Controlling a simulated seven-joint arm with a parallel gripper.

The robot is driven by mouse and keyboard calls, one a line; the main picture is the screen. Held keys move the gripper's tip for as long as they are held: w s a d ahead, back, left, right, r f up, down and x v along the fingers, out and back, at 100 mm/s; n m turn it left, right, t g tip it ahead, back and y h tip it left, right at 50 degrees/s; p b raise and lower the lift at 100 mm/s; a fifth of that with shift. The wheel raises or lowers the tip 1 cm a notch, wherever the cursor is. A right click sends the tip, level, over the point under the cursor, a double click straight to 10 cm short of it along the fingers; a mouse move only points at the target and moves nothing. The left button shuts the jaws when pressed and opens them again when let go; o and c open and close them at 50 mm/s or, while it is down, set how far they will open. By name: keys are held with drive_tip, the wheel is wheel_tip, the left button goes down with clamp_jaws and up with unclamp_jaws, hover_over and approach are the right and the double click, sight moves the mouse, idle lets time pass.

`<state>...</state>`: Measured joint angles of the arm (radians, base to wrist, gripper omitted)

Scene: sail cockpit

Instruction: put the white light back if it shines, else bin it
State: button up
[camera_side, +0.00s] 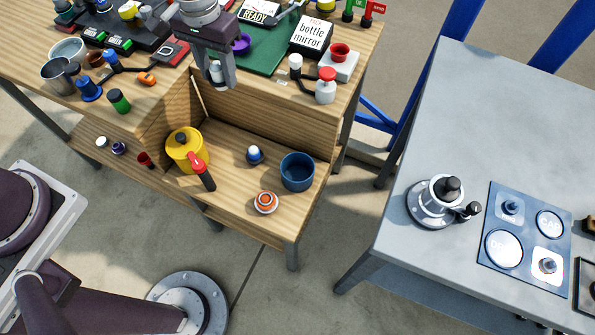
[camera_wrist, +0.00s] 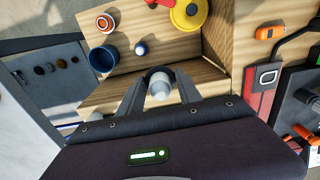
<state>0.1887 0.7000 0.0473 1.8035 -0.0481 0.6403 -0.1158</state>
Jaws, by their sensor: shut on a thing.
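My gripper (camera_side: 217,80) is shut on a small pale grey-white rounded thing (camera_wrist: 161,86), which looks like the white light. It holds it up near the front edge of the upper wooden top, above the lower shelf. The thing shows no clear glow; its lower part is hidden between the fingers. In the wrist view my fingers (camera_wrist: 160,88) close on both of its sides. A blue open round container (camera_side: 297,171) stands on the lower shelf; it also shows in the wrist view (camera_wrist: 103,58).
The lower shelf holds a white-domed blue piece (camera_side: 255,154), an orange-and-white round piece (camera_side: 265,202) and a yellow pot (camera_side: 186,148) with a red-and-black handle. The upper top is crowded, with a green mat (camera_side: 262,54) and a red-topped white bottle (camera_side: 326,86).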

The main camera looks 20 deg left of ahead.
drive_tip(key=s+d+f, duration=0.1)
drive_tip(key=d+f, duration=0.3)
drive_tip(key=d, duration=0.6)
drive_tip(key=s+d+f, duration=0.1)
drive_tip(key=d+f, duration=0.4)
drive_tip(key=d, duration=0.5)
drive_tip(key=shift+s+f, duration=0.15)
drive_tip(key=shift+f, duration=2.45)
drive_tip(key=o, duration=1.4)
drive_tip(key=shift+o, duration=0.2)
wheel_tip(320, 180, up, 7)
drive_tip(key=shift+r, duration=0.1)
